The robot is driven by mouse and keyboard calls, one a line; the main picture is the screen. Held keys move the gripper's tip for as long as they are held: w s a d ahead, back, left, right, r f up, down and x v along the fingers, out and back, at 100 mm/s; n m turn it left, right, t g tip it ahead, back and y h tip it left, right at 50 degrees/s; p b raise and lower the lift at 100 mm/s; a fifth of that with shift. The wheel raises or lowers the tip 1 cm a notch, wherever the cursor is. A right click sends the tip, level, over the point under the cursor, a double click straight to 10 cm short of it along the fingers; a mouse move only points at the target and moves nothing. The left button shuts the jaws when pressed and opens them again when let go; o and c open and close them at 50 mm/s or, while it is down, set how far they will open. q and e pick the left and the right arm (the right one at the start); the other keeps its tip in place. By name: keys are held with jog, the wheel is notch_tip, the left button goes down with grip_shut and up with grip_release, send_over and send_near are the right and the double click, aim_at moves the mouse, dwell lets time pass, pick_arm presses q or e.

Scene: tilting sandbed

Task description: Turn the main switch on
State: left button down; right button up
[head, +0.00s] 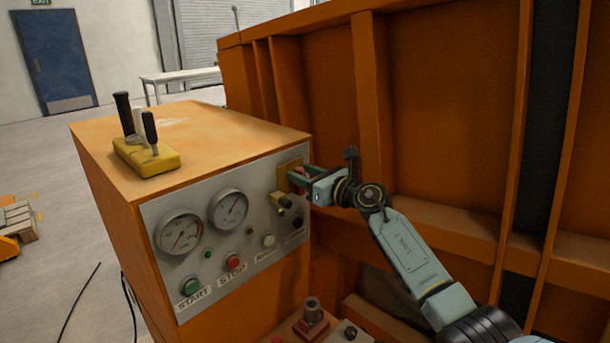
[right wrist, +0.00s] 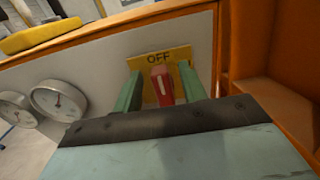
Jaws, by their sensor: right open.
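The main switch has a red handle with a white mark (right wrist: 162,84), on a yellow plate lettered OFF (right wrist: 155,58) in the right wrist view. In the head view the yellow plate (head: 287,164) is at the upper right of the grey control panel, and the handle is mostly hidden by my fingers. My right gripper (head: 299,175) is at the switch, with its green fingers apart. In the right wrist view the red handle stands between the two fingers, with the right finger closer to it; I cannot tell whether either touches. My left gripper is not in view.
The panel (head: 202,273) carries two gauges, a green START button (head: 191,286), a red STOP button (head: 233,262) and several knobs below the switch. A yellow lever box (head: 146,158) sits on the cabinet top. An orange ribbed wall (head: 440,110) rises close to my right arm.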

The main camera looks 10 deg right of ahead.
grip_shut()
jog(key=shift+m, duration=0.3)
jog(key=m+p, duration=0.2)
jog(key=m, duration=0.1)
jog(key=d+m+p, duration=0.1)
jog(key=m, duration=0.1)
jog(key=shift+w+d+f, duration=0.1)
jog(key=shift+w, duration=0.25)
jog(key=f+m+p, duration=0.1)
jog(key=m, duration=0.3)
jog(key=m+p, duration=0.1)
jog(key=m, duration=0.3)
jog(key=d+f+m+p, duration=0.1)
jog(key=m, duration=0.3)
jog(key=shift+w+f, duration=0.3)
jog(key=shift+w, duration=0.1)
jog(key=shift+m, duration=0.3)
